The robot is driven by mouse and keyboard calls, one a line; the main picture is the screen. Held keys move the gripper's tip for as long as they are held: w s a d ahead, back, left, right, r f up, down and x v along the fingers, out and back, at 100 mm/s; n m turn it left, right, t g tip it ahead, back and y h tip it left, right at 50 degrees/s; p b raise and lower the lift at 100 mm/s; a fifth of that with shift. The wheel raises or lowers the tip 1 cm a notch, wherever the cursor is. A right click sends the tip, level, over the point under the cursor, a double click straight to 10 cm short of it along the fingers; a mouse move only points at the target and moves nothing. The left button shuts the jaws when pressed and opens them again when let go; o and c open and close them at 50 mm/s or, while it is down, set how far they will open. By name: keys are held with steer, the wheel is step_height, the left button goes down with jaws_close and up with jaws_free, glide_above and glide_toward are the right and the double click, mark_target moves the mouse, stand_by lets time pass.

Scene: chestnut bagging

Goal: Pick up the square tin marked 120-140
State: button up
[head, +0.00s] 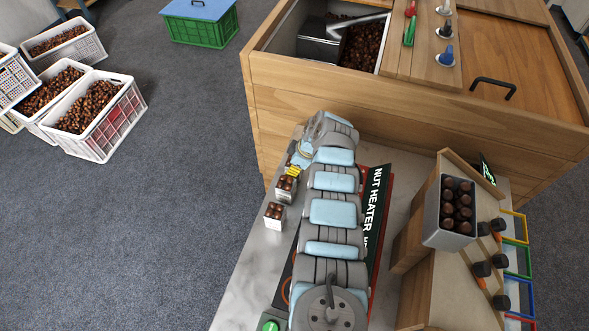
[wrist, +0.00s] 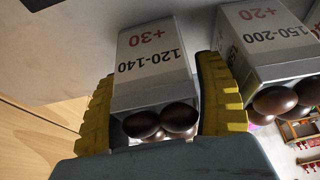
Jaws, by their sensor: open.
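The square tin marked 120-140 (wrist: 152,62) is a grey-white tin with dark brown chestnuts at its open end. In the wrist view it stands between the two yellow fingers of my gripper (wrist: 156,75). The gripper is open, with one finger on each side of the tin; I cannot tell whether either finger touches it. In the head view, the tin nearest my gripper (head: 293,171) is the upper of two small tins (head: 286,190) on the pale counter, partly beside the yellow fingers. Its label cannot be read there.
A similar tin marked 150-200 (wrist: 265,40) stands close to the right in the wrist view. The wooden cabinet (head: 400,100) is just beyond the counter (head: 245,280). The nut heater (head: 376,205) lies beside my arm. A larger chestnut-filled tin (head: 440,225) stands farther right.

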steer(key=c, duration=1)
steer(key=shift+r, duration=0.1)
